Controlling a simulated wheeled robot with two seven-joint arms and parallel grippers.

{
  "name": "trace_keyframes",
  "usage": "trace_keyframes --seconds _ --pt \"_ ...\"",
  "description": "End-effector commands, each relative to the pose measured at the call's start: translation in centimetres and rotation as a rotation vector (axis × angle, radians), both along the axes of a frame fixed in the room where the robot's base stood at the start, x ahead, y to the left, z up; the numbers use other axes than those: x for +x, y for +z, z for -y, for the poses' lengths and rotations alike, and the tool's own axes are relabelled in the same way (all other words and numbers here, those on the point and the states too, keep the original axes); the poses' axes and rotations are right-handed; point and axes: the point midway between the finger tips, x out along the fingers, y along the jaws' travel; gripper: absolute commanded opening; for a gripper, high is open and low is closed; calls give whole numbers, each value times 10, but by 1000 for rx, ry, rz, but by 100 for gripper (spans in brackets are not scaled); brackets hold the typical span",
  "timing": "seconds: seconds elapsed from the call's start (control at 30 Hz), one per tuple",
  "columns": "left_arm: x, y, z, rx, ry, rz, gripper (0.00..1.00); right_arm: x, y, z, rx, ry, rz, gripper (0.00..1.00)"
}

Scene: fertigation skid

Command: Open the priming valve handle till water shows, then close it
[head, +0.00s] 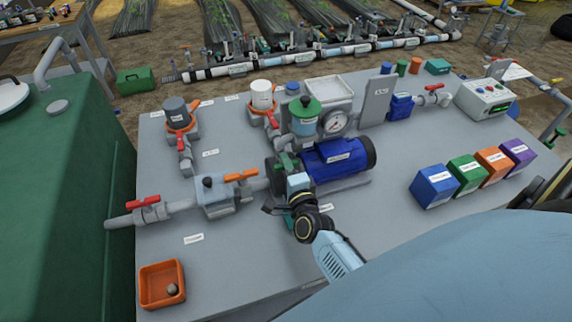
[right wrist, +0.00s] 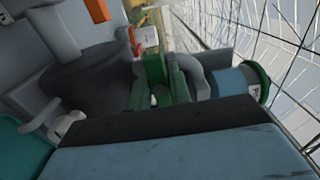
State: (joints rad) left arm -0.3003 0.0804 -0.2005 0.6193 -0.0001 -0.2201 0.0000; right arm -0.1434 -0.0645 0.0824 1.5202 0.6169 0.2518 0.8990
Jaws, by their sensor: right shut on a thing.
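The green priming valve handle (head: 284,161) is at the pump's front end, beside the blue motor (head: 336,158). My right gripper (head: 289,174) reaches it from the front and is shut on it; its light-blue body and dark wrist hide part of the valve. I cannot tell how far the valve is turned, and no water shows. My left gripper is not in view.
A clear filter with a green cap (head: 306,108) and a gauge (head: 335,122) stand behind the pump. Red-handled valves (head: 143,202) and an orange-handled inlet (head: 241,175) lie left. An orange tray (head: 161,285) is front left. Several coloured boxes (head: 433,187) stand right.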

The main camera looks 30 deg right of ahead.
Motion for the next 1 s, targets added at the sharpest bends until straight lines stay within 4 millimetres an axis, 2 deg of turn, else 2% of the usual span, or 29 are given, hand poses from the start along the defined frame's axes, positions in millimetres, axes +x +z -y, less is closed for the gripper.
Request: trace_keyframes --seconds 0.37,1.0 --pt "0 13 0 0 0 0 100 0 1 0 -203 0 -52 0" --pt "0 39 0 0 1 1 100 0 1 0 -791 1 -192 0"
